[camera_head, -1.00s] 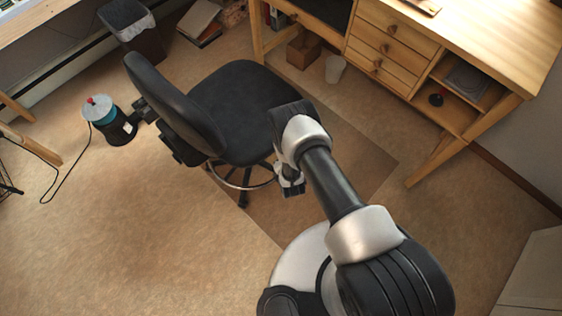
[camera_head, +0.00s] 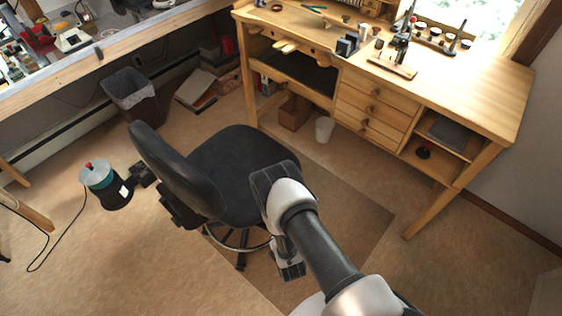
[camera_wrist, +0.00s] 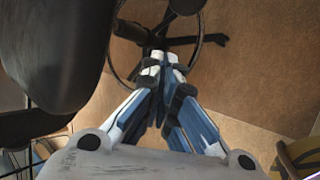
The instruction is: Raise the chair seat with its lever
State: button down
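The black office chair stands with its seat (camera_head: 240,165) left of my arm and its backrest (camera_head: 175,170) toward the left. In the wrist view the dark seat underside (camera_wrist: 55,50) fills the upper left, and the foot ring and base legs (camera_wrist: 165,40) show at the top. My gripper (camera_wrist: 162,68) has its fingertips together with nothing visible between them. It also shows in the head view (camera_head: 290,268), low beside the seat's near right side, pointing down. I cannot make out the seat lever in either view.
A wooden workbench (camera_head: 375,100) with drawers stands behind the chair. Bare floor lies right of my arm and at the front left.

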jog(key=w+a+r+m, duration=0.1)
jog(key=w+r+m, duration=0.2)
jog(key=w+r, duration=0.45)
jog(key=w+r+m, duration=0.3)
jog(key=w+r, duration=0.1)
jog(key=r, duration=0.6)
notch_tip(320, 180, up, 13)
jog(key=w+d+m+g, duration=0.1)
jog(key=w+d+m, duration=0.1)
jog(key=d+m, duration=0.15)
jog(key=s+d+r+m+h, duration=0.1)
jog(key=s+d+r+m, duration=0.25)
jog(key=r, duration=0.45)
jog(key=s+d+r+m+g, duration=0.1)
jog(key=s+d+r+m, duration=0.3)
jog(key=r, duration=0.5)
jog(key=s+d+r+m+h, duration=0.1)
jog(key=s+d+r+m, duration=0.2)
jog(key=s+r, duration=0.4)
jog(key=s+d+r+m, duration=0.2)
jog(key=s+r+m, duration=0.1)
jog(key=s, duration=0.5)
jog(key=s+d+r+m+g, duration=0.1)
jog(key=s+d+r+m, duration=0.1)
jog(key=s, duration=0.6)
jog(key=shift+s+d+r+m+h, duration=0.35)
jog(key=shift+s+r+m, duration=0.1)
jog(key=shift+m, duration=0.55)
jog(key=shift+w, duration=0.15)
